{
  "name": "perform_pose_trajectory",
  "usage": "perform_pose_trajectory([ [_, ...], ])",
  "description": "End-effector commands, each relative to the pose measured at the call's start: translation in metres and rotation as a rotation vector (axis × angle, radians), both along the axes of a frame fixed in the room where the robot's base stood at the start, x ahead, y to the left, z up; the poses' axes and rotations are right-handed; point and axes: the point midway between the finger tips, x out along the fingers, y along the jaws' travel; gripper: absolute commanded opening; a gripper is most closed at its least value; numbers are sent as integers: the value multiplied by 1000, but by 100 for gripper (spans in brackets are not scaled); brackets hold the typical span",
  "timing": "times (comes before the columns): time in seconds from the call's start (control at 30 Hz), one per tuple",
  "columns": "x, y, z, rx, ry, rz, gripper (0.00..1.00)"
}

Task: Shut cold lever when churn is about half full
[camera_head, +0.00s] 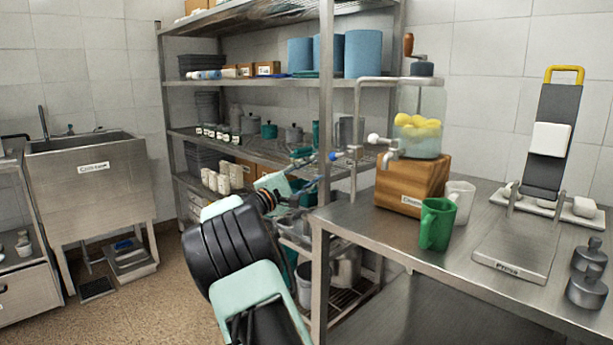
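The churn is a clear jar (420,118) with a dark lid and wooden crank handle (411,47), on a labelled wooden block (411,184). Yellow lumps (417,127) sit about midway up the jar; the liquid level is hard to read. A metal pipe (357,112) beside the jar's left side carries a white knob (373,138). A small blue knob (333,156) lies further left, apparently the cold lever's end. My gripper (308,170) is left of the blue knob and close to it in the picture. Contact and finger opening are unclear against the shelf clutter.
A green mug (437,224) and a white mug (461,201) stand right of the wooden block on the steel table (385,238). A press (513,250) and dark weights (587,288) are further right. A steel shelf post (325,100) and loaded shelves stand behind my arm.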

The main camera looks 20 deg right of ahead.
Motion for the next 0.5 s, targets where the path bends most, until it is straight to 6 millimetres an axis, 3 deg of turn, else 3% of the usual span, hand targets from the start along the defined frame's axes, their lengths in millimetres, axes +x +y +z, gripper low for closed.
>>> perform_pose_trajectory([
  [0.2,-10,20,-4,0,0,1,34],
  [0.5,-11,23,-5,0,0,0,34],
])
